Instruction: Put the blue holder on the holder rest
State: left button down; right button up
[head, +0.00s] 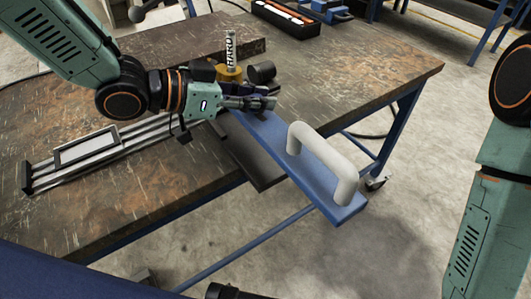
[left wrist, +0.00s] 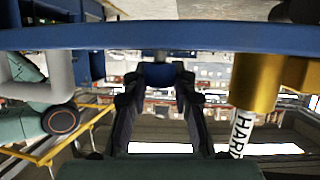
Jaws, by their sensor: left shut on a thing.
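The blue holder (head: 275,145) is a long flat blue bar with a white arched handle (head: 322,160) near its near right end. My left gripper (head: 252,101) is at the bar's far left end, shut on it. In the left wrist view the bar (left wrist: 150,37) crosses the top, and the fingers (left wrist: 158,82) close around a blue part below it. The bar extends past the table's edge over the floor. A dark flat plate (head: 262,176) juts out below it, perhaps the holder rest; I cannot tell whether they touch.
A gold and silver cylinder marked "HARD" (head: 230,55) and a black cylinder (head: 262,73) stand close behind the left gripper. A grey rail with a framed plate (head: 88,150) lies on the rusty table (head: 350,70) at left. A black tray (head: 285,17) is at the back.

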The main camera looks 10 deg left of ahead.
aim_at(259, 117)
pick_arm(q)
notch_tip(259, 117, down, 4)
jog(key=shift+w+a+f+b, duration=0.1)
jog(key=shift+f+b, duration=0.05)
jog(key=shift+b, duration=0.55)
jog(key=shift+w+f, duration=0.2)
jog(key=shift+f, duration=0.2)
jog(key=f, duration=0.1)
jog(key=f+b, duration=0.1)
jog(key=f, duration=0.1)
jog(key=shift+s+f+b, duration=0.2)
jog(key=shift+s+b, duration=0.1)
jog(key=shift+b, duration=0.05)
jog(key=shift+w, duration=0.3)
jog(key=shift+s, duration=0.3)
jog(key=c, duration=1.5)
grip_release()
jog(key=shift+f, duration=0.15)
jog(key=o, duration=0.4)
jog(key=shift+w+f, duration=0.1)
